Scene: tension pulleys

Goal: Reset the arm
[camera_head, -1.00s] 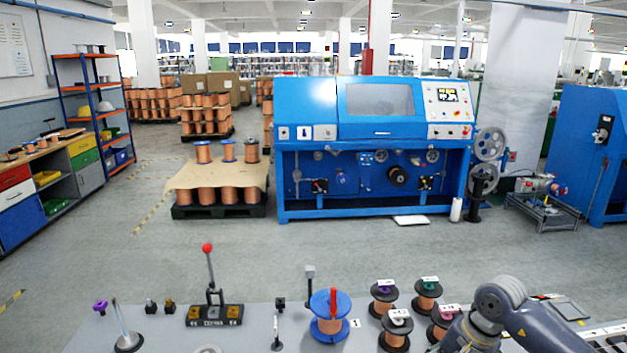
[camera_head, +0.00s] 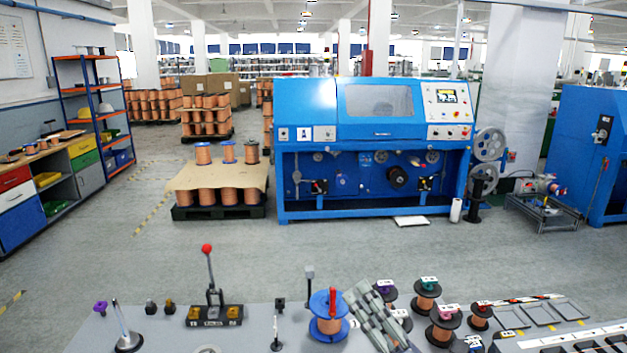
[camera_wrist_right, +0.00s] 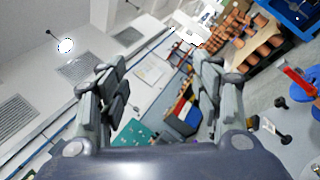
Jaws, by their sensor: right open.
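My right gripper (camera_head: 372,308) shows at the lower middle of the head view, over the table between the blue-flanged copper spool (camera_head: 318,303) and several black-flanged spools. It partly hides two of those spools. In the right wrist view, the two fingers of the right gripper (camera_wrist_right: 160,92) stand wide apart with nothing between them. That view is tilted and looks past the fingers toward the ceiling and the room. My left gripper is not in view.
A red-knobbed lever (camera_head: 207,250) stands on the table (camera_head: 260,330) at left. Black-flanged copper spools (camera_head: 443,327) and grey framed slots (camera_head: 540,313) are at right. A blue machine (camera_head: 375,150) stands across the floor.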

